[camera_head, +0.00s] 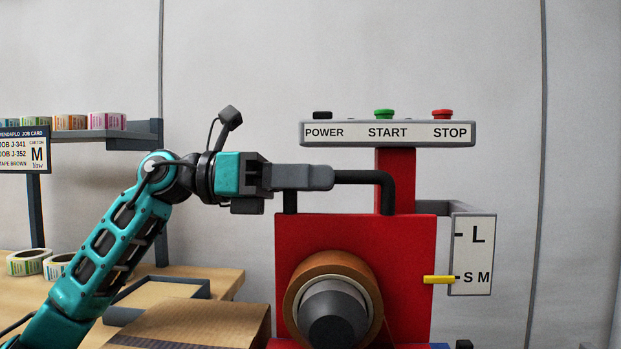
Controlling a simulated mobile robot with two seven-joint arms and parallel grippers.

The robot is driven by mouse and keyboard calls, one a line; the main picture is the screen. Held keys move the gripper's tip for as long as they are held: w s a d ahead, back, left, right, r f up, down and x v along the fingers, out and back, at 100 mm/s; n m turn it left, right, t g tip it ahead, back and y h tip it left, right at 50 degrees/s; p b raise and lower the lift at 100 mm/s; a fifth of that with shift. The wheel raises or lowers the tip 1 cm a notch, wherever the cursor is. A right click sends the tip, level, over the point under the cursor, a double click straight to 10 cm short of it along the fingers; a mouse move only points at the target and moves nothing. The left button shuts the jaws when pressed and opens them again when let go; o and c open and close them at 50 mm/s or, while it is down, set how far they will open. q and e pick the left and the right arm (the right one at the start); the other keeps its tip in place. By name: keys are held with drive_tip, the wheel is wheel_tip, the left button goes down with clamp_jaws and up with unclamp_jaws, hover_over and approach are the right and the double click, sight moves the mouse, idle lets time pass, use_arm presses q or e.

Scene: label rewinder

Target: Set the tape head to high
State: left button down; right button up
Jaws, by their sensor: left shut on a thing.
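The red tape head (410,270) stands right of centre, with a brown tape roll (305,282) on its front. A black handle bar (368,178) rises from its top. My left gripper (322,178) comes in from the left and is shut on this bar at its upper left part. A height scale plate (482,228) to the right reads L above and S M below. The yellow pointer (438,280) on the head's right side is level with S M. My right gripper is not in view.
A panel (358,133) with POWER, START and STOP buttons is above the head. A cardboard carton (200,322) is in front at lower left. A shelf (95,136) with label rolls and a job card (24,148) are at far left.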

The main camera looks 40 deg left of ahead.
use_arm(q)
wheel_tip(320, 180, up, 6)
drive_tip(key=p, duration=0.5)
drive_tip(key=shift+s+r, duration=0.1)
drive_tip(key=c, duration=1.4)
unclamp_jaws()
drive_tip(key=o, duration=0.3)
drive_tip(key=shift+s+d, duration=0.1)
drive_tip(key=shift+o, duration=0.2)
